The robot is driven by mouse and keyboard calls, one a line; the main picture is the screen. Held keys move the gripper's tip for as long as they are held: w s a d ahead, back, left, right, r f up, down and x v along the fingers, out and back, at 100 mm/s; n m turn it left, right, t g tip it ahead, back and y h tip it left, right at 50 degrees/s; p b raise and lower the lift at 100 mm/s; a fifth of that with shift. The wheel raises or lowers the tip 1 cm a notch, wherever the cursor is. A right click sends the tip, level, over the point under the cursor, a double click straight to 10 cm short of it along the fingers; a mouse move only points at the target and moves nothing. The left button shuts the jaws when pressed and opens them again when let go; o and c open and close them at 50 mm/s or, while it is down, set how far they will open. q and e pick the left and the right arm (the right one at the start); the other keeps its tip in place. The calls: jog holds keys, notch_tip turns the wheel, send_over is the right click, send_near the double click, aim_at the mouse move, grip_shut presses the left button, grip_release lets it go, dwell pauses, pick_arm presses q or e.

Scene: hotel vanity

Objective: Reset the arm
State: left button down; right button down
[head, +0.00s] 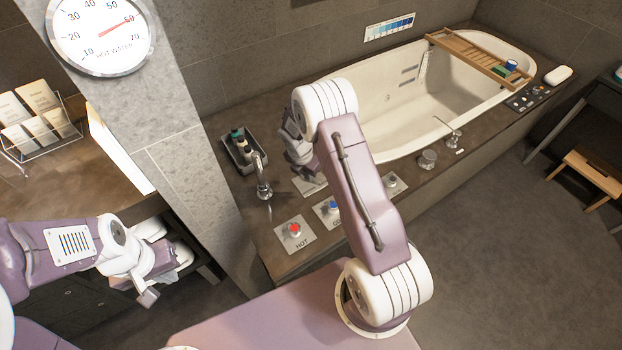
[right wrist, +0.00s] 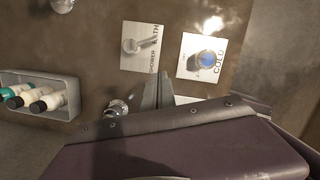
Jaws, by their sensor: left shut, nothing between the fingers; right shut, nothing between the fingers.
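My left gripper (head: 150,292) hangs at the lower left in the head view, shut and empty, beside the dark cabinet. My right arm rises from my base and bends over the bath ledge. My right gripper (head: 303,160) is shut and empty above the ledge, partly hidden by its own wrist. In the right wrist view its fingers (right wrist: 165,90) show shut near the bath/shower lever plate (right wrist: 142,46) and the blue cold knob (right wrist: 207,57); contact is not visible.
The red hot knob (head: 295,230), faucet (head: 262,180) and bottle tray (head: 231,146) stand on the ledge around my right arm. The bathtub (head: 400,140) lies behind. A wooden stool (head: 590,175) is at right. The floor (head: 480,260) at right is clear. The dial (head: 100,35) points near 60.

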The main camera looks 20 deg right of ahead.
jog(key=shift+s+a+r, duration=0.2)
jog(key=shift+r, duration=0.45)
